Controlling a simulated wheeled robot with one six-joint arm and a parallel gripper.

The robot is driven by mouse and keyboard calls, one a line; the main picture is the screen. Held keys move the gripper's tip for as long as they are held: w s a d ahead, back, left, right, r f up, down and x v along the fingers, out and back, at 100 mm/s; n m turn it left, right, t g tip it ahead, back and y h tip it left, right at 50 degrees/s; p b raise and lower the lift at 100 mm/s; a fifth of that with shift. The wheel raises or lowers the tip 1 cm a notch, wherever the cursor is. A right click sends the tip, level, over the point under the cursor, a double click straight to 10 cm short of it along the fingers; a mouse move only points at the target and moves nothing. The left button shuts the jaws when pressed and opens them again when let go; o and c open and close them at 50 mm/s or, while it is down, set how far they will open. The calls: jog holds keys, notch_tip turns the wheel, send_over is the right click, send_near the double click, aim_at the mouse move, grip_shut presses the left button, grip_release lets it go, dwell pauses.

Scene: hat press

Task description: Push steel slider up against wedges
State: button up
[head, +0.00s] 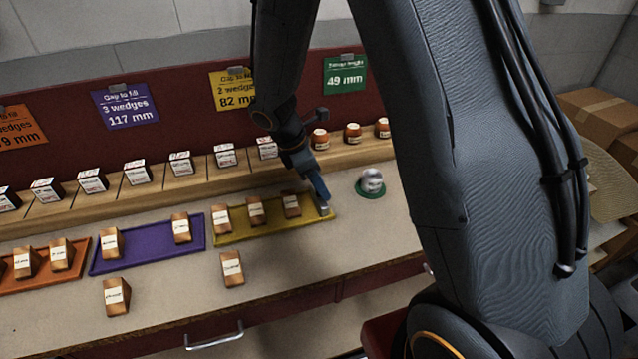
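The steel slider (324,209) appears as a small grey piece at the right end of the yellow tray (268,232). Several wooden wedges with white labels are in view. Three stand on the yellow tray: a left one (222,218), a middle one (256,211) and a right one (291,204). A gap shows between the right wedge and the slider. My gripper (321,195) points down at the slider, with its blue fingers just above or touching it; I cannot tell which. The fingers look close together, and their opening is not clear.
A purple tray (150,256) and an orange tray (45,284) with wedges lie left. Two loose wedges stand in front, one (232,268) below the yellow tray. A silver round object (372,181) sits on a green disc to the right. Boxes and jars line the wooden ledge behind.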

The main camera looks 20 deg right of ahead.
grip_shut()
jog(key=a, duration=0.5)
jog(key=shift+p, duration=0.3)
grip_release()
jog(key=b+v, duration=0.1)
jog(key=v, duration=0.6)
jog(key=shift+a+r, duration=0.2)
jog(key=shift+r, duration=0.15)
